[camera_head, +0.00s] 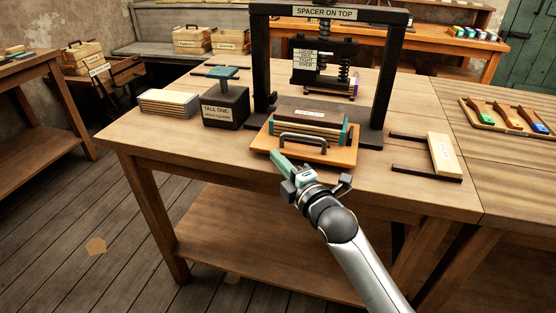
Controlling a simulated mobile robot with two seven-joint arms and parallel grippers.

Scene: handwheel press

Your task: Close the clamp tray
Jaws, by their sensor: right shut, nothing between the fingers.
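The clamp tray (343,157) is an orange-brown wooden tray with a dark bar handle (303,138) at its front. It lies on the table in front of the black press frame (262,60), extending from it towards me. A stack of boards (310,122) with teal end pieces and a label lies on it. My right gripper (275,156) has green fingers, shut and empty, with the tips by the tray's front left edge, left of the handle. I cannot tell whether they touch it. My left gripper is not in view.
A black block (226,109) marked "TALL ONE" and stacked boards (168,103) stand left of the press. A pale block (444,155) lies between dark strips at the right. A tray with coloured tools (507,117) lies farther right. The table's front left is clear.

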